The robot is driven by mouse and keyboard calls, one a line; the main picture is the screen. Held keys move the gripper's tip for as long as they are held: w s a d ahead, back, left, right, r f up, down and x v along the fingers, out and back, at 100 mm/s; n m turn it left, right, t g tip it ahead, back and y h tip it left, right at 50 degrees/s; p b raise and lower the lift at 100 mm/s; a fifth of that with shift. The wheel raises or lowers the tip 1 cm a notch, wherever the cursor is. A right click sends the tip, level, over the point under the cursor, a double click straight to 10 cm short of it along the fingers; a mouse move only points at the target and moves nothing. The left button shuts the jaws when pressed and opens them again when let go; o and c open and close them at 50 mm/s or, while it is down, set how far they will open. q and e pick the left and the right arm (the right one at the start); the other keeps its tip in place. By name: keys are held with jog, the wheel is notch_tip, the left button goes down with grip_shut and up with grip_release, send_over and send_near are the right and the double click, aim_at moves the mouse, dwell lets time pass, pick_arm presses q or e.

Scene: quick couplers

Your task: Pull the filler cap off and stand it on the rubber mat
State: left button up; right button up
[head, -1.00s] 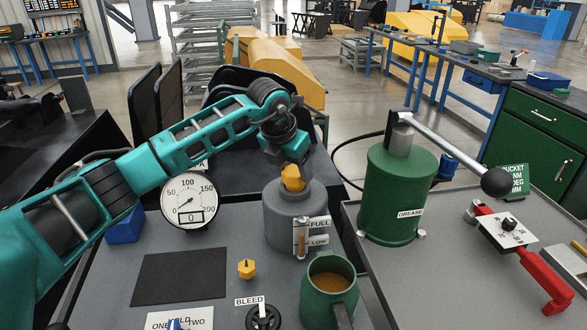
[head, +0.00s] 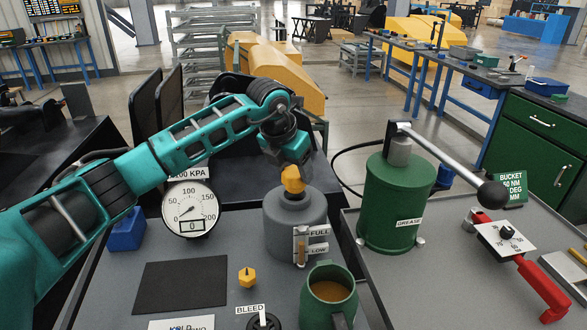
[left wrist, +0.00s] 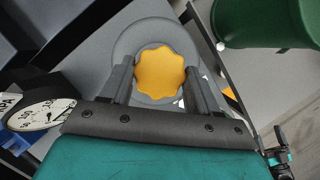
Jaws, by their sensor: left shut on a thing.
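The yellow filler cap (head: 293,180) sits at the top of the grey reservoir (head: 290,220), at its neck. I cannot tell whether a gap lies between cap and neck. My left gripper (head: 293,170) comes down from above and is shut on the cap. In the left wrist view the scalloped cap (left wrist: 159,73) lies between the two fingers (left wrist: 158,88), with the grey reservoir top (left wrist: 128,45) behind it. The black rubber mat (head: 180,286) lies flat and empty on the bench, left of the reservoir. My right gripper is not in view.
A small yellow knob (head: 247,277) stands between mat and reservoir. A green jug (head: 329,309) of brown fluid stands in front of the reservoir. A pressure gauge (head: 190,209) and blue block (head: 126,231) stand behind the mat. A green grease pot (head: 394,205) is at right.

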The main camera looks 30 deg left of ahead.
aim_at(295, 175)
pick_arm(q)
jog(key=shift+r, duration=0.1)
jog(key=shift+r, duration=1.9)
jog(key=shift+s+d+f+m+h, duration=0.4)
jog(key=shift+d+m, duration=0.05)
jog(key=shift+m, duration=0.55)
jog(key=s+d+f+m+g, duration=0.1)
jog(key=s+d+m+g, duration=0.2)
jog(key=m, duration=0.7)
jog(key=s+d+f+m+g+y, duration=0.1)
jog(key=s+d+f+m+g, duration=0.1)
jog(key=s+m, duration=0.5)
jog(key=s+d+f+m+g, duration=0.2)
jog(key=s+d+m+g, duration=0.1)
jog(key=m, duration=1.2)
jog(key=s+g, duration=0.1)
jog(key=s, duration=0.1)
jog(key=shift+s+d+f, duration=0.2)
jog(key=shift+s+d, duration=0.15)
jog(key=shift+s, duration=0.05)
